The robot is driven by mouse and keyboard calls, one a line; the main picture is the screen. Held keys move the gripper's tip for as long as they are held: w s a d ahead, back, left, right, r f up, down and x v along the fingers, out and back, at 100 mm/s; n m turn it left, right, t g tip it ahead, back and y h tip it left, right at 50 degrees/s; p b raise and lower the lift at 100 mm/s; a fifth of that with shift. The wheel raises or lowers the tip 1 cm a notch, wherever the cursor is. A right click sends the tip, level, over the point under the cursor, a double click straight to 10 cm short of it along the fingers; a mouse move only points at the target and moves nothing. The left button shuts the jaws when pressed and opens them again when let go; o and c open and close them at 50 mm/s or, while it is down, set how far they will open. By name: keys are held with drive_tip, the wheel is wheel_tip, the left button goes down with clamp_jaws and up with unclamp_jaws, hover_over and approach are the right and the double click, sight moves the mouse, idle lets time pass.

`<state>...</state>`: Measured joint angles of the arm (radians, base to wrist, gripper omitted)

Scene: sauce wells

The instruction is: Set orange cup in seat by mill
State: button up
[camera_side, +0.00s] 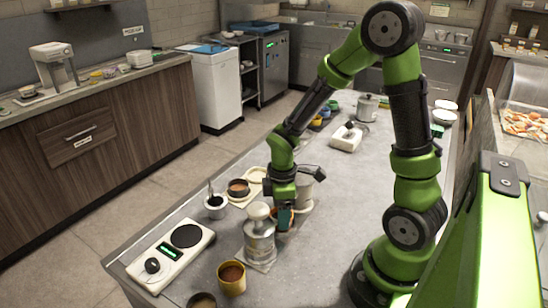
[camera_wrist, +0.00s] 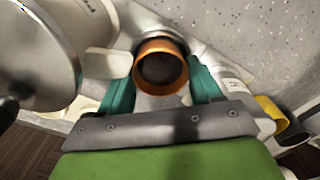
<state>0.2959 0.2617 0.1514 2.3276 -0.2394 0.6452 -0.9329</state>
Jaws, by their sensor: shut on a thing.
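The orange cup (camera_wrist: 160,48) is between the teal fingers of my gripper (camera_wrist: 162,88) in the wrist view, its open rim facing the camera and its inside dark. My gripper (camera_side: 284,217) is shut on it, low over the counter in the side view, where the cup is mostly hidden. The mill, which I take to be the silver body with a pale round knob (camera_side: 260,239), stands just in front and left of my gripper. The seat is not clearly visible; whether the cup touches it I cannot tell.
A metal pot (camera_side: 304,187) stands close behind my gripper. A yellow cup (camera_side: 231,279) stands in front of the mill, and a scale-like hot plate (camera_side: 170,254) lies left. A brown-filled cup (camera_side: 238,188) sits on a pale board behind left. Open counter lies behind the pot.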

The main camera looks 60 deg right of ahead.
drive_tip(key=shift+f, duration=0.35)
idle(0.3)
drive_tip(key=o, duration=1.2)
drive_tip(key=shift+c, duration=0.2)
wheel_tip(320, 180, up, 8)
drive_tip(key=shift+r, duration=0.15)
